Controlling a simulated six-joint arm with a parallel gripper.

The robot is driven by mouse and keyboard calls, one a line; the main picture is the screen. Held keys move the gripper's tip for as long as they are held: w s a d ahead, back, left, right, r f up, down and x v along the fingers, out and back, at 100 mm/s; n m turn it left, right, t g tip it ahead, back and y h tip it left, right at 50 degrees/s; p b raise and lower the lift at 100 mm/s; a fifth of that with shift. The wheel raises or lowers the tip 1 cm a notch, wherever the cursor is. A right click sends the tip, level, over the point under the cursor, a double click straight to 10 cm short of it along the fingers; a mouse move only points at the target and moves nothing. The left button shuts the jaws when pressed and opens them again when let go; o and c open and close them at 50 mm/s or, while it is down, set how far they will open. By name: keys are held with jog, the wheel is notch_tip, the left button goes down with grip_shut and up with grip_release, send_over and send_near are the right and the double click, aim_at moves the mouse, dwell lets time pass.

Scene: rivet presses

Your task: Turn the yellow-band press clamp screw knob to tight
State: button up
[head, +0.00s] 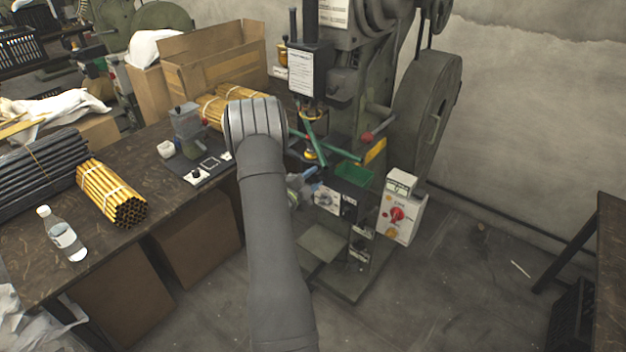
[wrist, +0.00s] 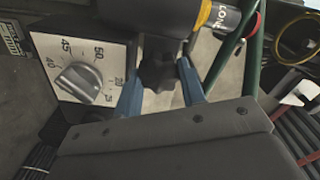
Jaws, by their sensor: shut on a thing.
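The clamp screw knob (wrist: 158,68) is dark and lobed, near the top middle of the wrist view. My gripper (wrist: 161,76) has its two blue fingers on either side of it and is shut on it. Above the knob is a dark cylindrical part with a yellow band (wrist: 203,14) and a white label. In the head view my gripper (head: 302,184) shows as a small blue patch at the front of the press (head: 318,75); my forearm hides part of this area. The knob cannot be made out there, and its turn position is unclear.
Beside the knob is a white dial plate with a grey dial (wrist: 78,83). Green bars (head: 335,148) cross the press front. A control box with a red switch (head: 398,214) stands to the right. The workbench (head: 165,215) at left holds rod bundles and a bottle (head: 62,235).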

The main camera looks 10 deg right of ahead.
jog(key=m, duration=0.4)
jog(key=shift+m, duration=0.3)
jog(key=shift+f+m, duration=0.1)
jog(key=shift+m, duration=1.8)
jog(key=o, duration=1)
jog(key=v, duration=1.7)
jog(key=shift+s+a, duration=0.2)
jog(key=shift+w+d, duration=0.1)
